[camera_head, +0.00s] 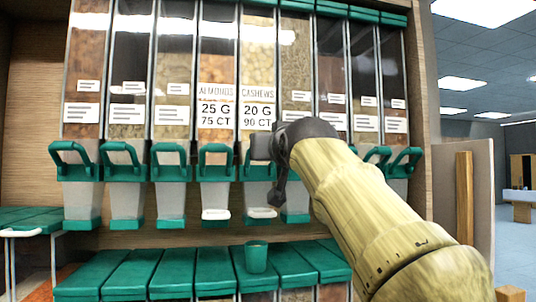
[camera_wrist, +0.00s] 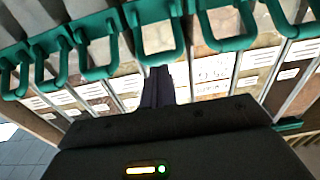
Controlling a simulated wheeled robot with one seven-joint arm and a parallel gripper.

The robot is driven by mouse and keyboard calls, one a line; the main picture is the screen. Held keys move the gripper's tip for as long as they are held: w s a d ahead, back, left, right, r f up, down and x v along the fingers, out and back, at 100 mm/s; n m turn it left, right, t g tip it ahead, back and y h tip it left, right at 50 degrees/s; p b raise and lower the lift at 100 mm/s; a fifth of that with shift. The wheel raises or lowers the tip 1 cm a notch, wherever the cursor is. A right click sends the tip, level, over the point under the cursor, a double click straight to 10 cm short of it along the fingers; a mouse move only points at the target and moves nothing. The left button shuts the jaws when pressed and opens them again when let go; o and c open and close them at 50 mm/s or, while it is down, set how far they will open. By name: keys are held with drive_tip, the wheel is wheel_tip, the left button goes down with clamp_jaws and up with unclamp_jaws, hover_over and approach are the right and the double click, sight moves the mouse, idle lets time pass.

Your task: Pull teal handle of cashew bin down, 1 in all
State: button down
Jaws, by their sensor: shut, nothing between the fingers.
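The cashew bin (camera_head: 258,85) stands mid-wall, with a large white label reading CASHEWS 20 G 90 CT. Its teal handle (camera_head: 246,171) is largely hidden behind my gripper (camera_head: 260,148) in the head view. In the wrist view, a teal loop handle (camera_wrist: 157,57) hangs just ahead of my gripper (camera_wrist: 158,72), and it appears to be the cashew one. My dark fingers are shut with nothing between them, their tips close to the loop's bar. I cannot tell whether they touch it.
The almond bin (camera_head: 216,85) and its raised teal handle (camera_head: 215,150) are directly left. Similar handled bins line both sides. A teal cup (camera_head: 256,257) stands on the teal lids (camera_head: 213,272) below. A wooden side panel (camera_head: 424,60) bounds the right.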

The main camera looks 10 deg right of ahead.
drive_tip(key=s+b, duration=0.2)
drive_tip(key=s, duration=0.4)
drive_tip(key=shift+s+f, duration=0.3)
drive_tip(key=shift+f, duration=0.15)
idle(0.6)
drive_tip(key=w+f+g, duration=0.3)
drive_tip(key=f+g, duration=0.1)
drive_tip(key=f, duration=1.3)
drive_tip(key=w+f+g, duration=0.4)
drive_tip(key=f, duration=1.4)
drive_tip(key=s+f+g, duration=0.4)
drive_tip(key=s+f, duration=0.6)
drive_tip(key=f, duration=0.5)
drive_tip(key=s+f+g, duration=0.4)
drive_tip(key=s+f, duration=0.6)
drive_tip(key=f, duration=0.5)
drive_tip(key=shift+a+f, duration=0.4)
